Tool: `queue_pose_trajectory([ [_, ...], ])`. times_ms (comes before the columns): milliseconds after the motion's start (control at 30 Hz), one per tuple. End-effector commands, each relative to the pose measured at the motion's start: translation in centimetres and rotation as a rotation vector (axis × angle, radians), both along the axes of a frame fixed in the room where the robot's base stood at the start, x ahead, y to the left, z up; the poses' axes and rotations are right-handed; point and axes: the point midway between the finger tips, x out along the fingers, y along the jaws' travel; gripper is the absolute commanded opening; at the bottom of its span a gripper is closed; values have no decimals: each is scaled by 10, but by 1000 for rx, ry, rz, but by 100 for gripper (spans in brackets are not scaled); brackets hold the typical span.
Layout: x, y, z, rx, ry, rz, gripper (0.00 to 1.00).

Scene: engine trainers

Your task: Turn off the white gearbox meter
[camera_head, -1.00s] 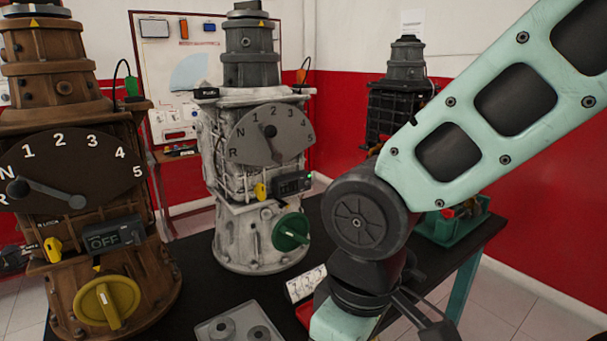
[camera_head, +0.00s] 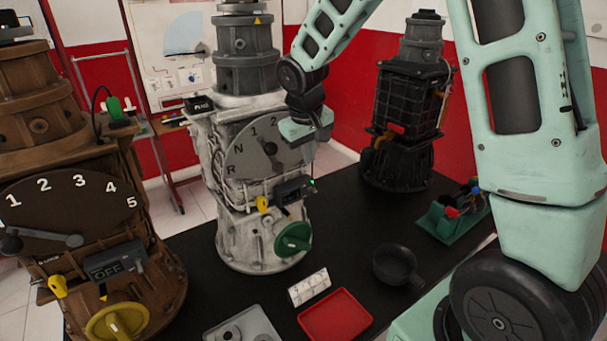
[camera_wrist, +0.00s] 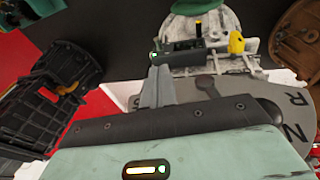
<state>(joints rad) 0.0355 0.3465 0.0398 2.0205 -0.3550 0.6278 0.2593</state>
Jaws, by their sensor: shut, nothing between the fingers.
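The white gearbox (camera_head: 260,235) stands on the black table. Its meter (camera_head: 293,190) is a small dark box on the front, below the lettered dial plate (camera_head: 250,150), with a lit green light at its right end. The meter's display cannot be read. In the wrist view the meter (camera_wrist: 182,48) appears just beyond my fingers, its green light near the fingertips. My gripper (camera_wrist: 160,70) is shut and empty. In the head view its teal body is in front of the dial's upper right, above the meter. I cannot tell whether the fingertips touch the meter.
A yellow knob (camera_head: 262,204) and a green handwheel (camera_head: 293,237) are close to the meter. A brown gearbox (camera_head: 140,270) stands at left, a black one (camera_head: 405,110) behind right. A red tray (camera_head: 336,314) and a black pan (camera_head: 395,264) lie in front.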

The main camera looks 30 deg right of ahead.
Motion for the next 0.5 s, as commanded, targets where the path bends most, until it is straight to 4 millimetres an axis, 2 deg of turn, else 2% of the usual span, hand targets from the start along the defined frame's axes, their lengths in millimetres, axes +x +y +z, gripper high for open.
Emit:
queue_pose_trajectory([
  [267,0,1,-3,1,1,2,0],
  [367,1,-1,-10,0,5,2,0],
  [500,4,-5,-32,0,8,3,0],
])
